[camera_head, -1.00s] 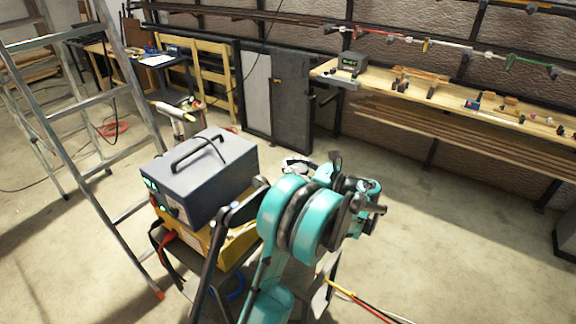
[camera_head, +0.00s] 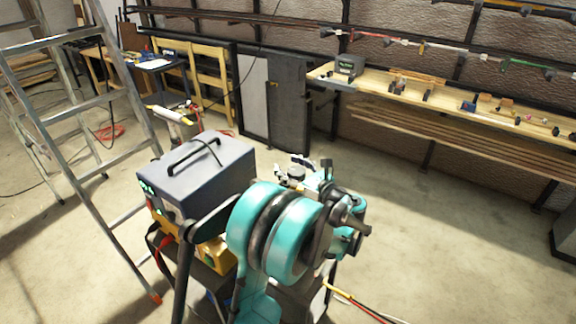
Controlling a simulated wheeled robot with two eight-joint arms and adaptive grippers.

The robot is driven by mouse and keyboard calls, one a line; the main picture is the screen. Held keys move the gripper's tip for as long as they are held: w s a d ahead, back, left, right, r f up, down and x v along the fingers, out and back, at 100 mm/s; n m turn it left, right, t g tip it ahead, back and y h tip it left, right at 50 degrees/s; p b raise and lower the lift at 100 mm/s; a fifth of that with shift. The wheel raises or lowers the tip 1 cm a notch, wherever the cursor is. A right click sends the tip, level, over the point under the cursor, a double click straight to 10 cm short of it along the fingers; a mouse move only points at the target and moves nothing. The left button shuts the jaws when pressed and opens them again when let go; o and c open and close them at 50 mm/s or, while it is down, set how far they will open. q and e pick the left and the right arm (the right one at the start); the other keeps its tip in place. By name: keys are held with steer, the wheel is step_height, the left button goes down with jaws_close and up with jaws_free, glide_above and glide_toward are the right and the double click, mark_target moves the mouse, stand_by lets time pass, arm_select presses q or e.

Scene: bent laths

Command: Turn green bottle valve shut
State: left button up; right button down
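My teal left arm covers the middle of the view, and my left gripper (camera_head: 345,212) is at its far right end, dark and seen partly from behind. I cannot tell whether its fingers are open or shut. Just behind and left of it, pale metal fittings with a dark round knob (camera_head: 296,173) show above the arm. These may belong to a bottle valve, but I cannot make out a green bottle; my arm hides what is below. I cannot tell whether the gripper touches the fittings. My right gripper is not in view.
A dark grey box with a handle (camera_head: 200,170) stands on a yellow box, close left of my arm. An aluminium ladder (camera_head: 85,150) stands farther left. Hoses (camera_head: 365,308) run low at the right. A workbench (camera_head: 440,100) lines the back wall.

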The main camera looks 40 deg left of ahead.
arm_select(q)
step_height(320, 180, up, 10)
stand_by(0.6)
steer(key=shift+f, duration=0.1)
